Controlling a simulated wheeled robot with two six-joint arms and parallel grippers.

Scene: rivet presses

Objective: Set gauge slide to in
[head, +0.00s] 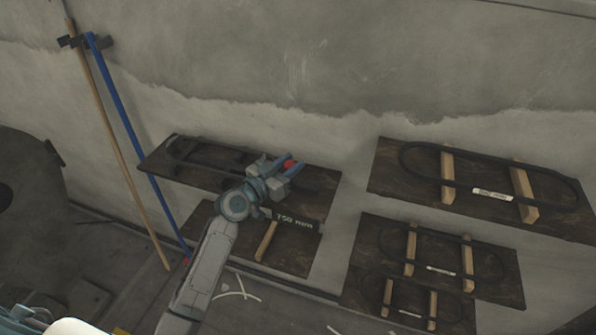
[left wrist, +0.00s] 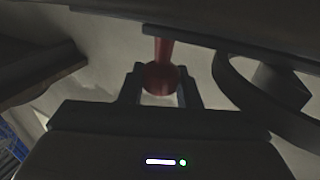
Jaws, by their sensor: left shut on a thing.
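In the head view my left gripper (head: 285,170) reaches up to the upper left dark panel (head: 215,166). A dark bar (left wrist: 225,45) runs across above the knob. My right gripper is not in view.
Dark panels with wooden blocks and black loops hang at right, an upper one (head: 395,180) and a lower one (head: 505,285). A blue pole (head: 125,120) and a wooden pole (head: 115,130) lean on the wall at left. A curved dark part (left wrist: 240,90) is right of the knob.

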